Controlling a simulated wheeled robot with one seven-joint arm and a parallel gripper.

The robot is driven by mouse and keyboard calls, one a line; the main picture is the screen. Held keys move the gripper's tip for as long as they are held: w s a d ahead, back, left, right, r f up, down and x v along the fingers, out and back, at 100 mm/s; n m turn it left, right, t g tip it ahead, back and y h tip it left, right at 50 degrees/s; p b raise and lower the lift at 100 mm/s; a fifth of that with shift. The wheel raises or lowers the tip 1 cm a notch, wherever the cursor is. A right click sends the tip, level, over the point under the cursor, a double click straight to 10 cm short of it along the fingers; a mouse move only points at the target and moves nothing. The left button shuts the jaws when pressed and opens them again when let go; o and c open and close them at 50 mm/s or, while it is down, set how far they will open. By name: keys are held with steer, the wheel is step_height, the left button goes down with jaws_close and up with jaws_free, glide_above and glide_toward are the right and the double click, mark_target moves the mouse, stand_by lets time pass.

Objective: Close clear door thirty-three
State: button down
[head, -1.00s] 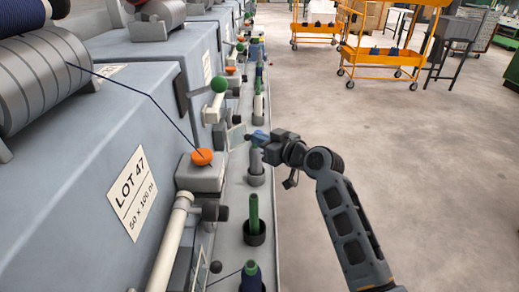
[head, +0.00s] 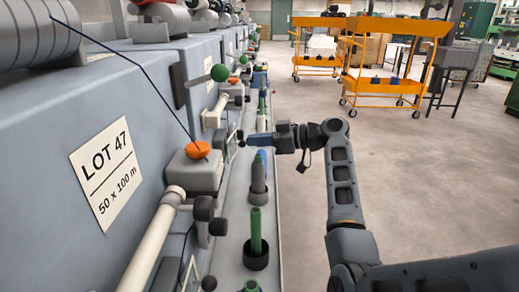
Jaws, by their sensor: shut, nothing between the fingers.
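A small clear door (head: 231,138) in a thin frame shows at the machine's side, just left of my gripper. It is narrow in this view, and I can read no number on it. My gripper (head: 246,141) is shut and empty, with its blue-grey fingers pointing left toward the door. The fingertips are at or very near the door's edge; I cannot tell whether they touch. Another thin-framed clear door (head: 187,276) shows in part at the lower left, beside the nearer spindle.
Orange knobs (head: 197,150) and a green ball lever (head: 219,73) stick out from the grey machine (head: 45,115). Below my gripper, a rail carries upright bobbins (head: 258,177) and a green tube (head: 256,232). Orange trolleys (head: 390,87) stand at the back; the floor right is clear.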

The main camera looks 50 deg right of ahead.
steer(key=shift+w+a+f+b, duration=0.1)
steer(key=shift+w+f+b, duration=0.05)
steer(key=shift+w+b, duration=0.45)
steer(key=shift+w, duration=0.2)
